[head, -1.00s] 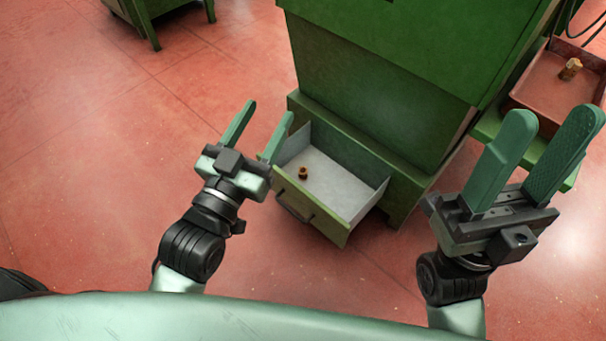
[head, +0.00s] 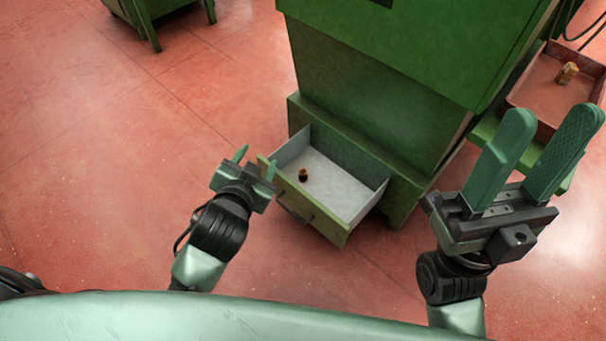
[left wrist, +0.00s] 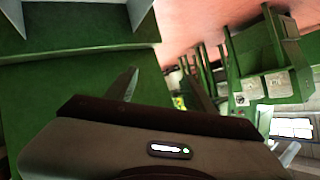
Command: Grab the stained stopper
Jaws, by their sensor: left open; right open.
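A small dark brown stopper (head: 303,175) sits in the open drawer (head: 340,186), near its left side; it looks darker than the other one. A lighter cork stopper (head: 567,72) stands in the red tray at the right. My left gripper (head: 256,161) is open and empty, just left of the drawer's front. In the left wrist view, its fingers (left wrist: 160,85) show apart with nothing between them; no stopper shows there. My right gripper (head: 548,128) is open and empty, in front of the red tray.
The green cabinet (head: 380,70) rises behind the drawer. The drawer's green front panel (head: 312,214) with its handle stands between my left gripper and the drawer's inside. The red tray (head: 535,92) rests on a green ledge. The floor at left is clear.

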